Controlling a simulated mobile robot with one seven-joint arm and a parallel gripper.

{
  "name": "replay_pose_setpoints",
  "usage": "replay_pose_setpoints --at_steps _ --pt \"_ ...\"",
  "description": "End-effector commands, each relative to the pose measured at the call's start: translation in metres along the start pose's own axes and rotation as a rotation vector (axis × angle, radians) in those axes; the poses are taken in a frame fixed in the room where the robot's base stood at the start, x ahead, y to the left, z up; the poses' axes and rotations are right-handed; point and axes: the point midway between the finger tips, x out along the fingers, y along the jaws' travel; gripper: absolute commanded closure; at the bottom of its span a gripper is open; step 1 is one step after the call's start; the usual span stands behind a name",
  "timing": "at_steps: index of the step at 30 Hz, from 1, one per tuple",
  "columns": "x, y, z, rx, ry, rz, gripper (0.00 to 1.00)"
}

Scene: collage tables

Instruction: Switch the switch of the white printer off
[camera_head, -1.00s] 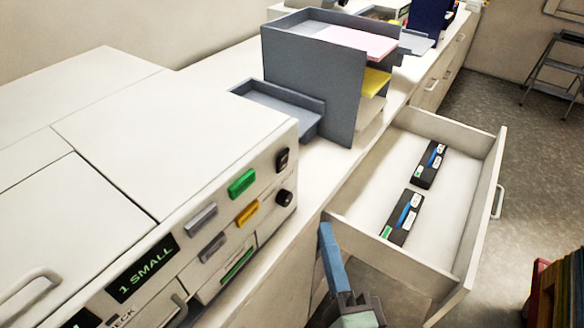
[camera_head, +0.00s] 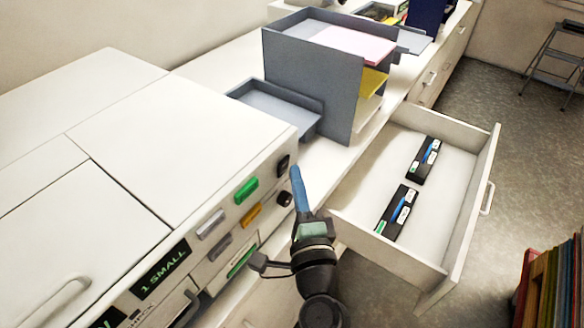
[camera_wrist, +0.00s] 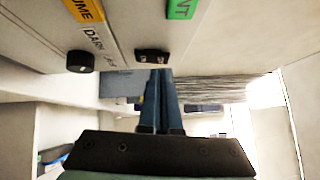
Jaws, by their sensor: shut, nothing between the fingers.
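The white printer (camera_head: 190,125) fills the left of the head view, its front panel facing right. A small black rocker switch (camera_head: 283,166) sits at the panel's upper right corner, above a round black knob (camera_head: 285,198). In the wrist view the switch (camera_wrist: 152,56) is just beyond the fingertips, with the knob (camera_wrist: 80,61) to its left. My gripper (camera_head: 296,171) is shut and empty, its blue fingers pointing up beside the switch. In the wrist view my gripper (camera_wrist: 161,73) appears very close to the switch; I cannot tell whether they touch. The switch's position is too small to read.
An open drawer (camera_head: 455,215) holding two black items stands right of my gripper. A grey paper tray stack (camera_head: 308,85) stands behind on the counter.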

Motion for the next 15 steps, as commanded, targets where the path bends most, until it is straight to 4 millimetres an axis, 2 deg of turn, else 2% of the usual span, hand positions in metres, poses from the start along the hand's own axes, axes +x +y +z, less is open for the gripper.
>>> replay_pose_setpoints --at_steps 4,15 --pt "0.0065 -0.0009 0.0067 0.001 -0.001 0.0 1.0" --pt "0.0071 -0.0003 0.0075 -0.001 0.0 0.001 1.0"
